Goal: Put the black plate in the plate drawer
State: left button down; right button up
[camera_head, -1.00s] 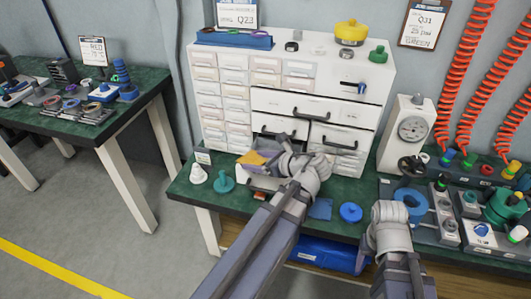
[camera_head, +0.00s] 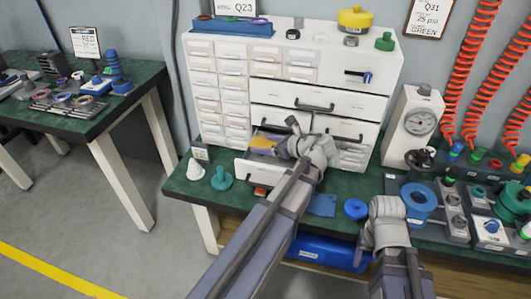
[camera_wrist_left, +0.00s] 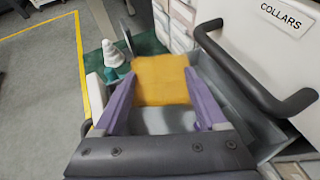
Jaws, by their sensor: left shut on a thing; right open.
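My left gripper (camera_head: 285,146) is shut on a flat orange square plate (camera_head: 262,141). In the left wrist view the orange plate (camera_wrist_left: 160,80) lies between the purple fingertips (camera_wrist_left: 162,92). They are at a pulled-out lower drawer (camera_head: 262,171) of the white cabinet; how deep the plate sits is hard to tell. I cannot make out a black plate in either view, nor a label on the open drawer. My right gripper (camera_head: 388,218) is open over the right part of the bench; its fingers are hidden.
A closed drawer front labelled COLLARS (camera_wrist_left: 290,15) with a dark bar handle (camera_wrist_left: 250,80) is close to the left gripper. A white cone (camera_head: 196,170) and teal cone (camera_head: 221,178) stand left of the open drawer. A gauge stand (camera_head: 412,130) and blue rings (camera_head: 417,203) are at right.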

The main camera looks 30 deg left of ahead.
aim_at(266, 160)
pick_arm(q)
notch_tip(266, 160, down, 4)
jog(key=b, duration=0.3)
jog(key=shift+w+r, duration=0.15)
jog(key=shift+r, duration=0.1)
jog(key=shift+w+a, duration=0.1)
jog(key=shift+w, duration=0.25)
jog(key=shift+s, duration=0.1)
jog(key=shift+r, duration=0.1)
jog(key=shift+f+b, duration=0.4)
jog(key=shift+f, duration=0.15)
jog(key=shift+f, duration=0.1)
grip_release()
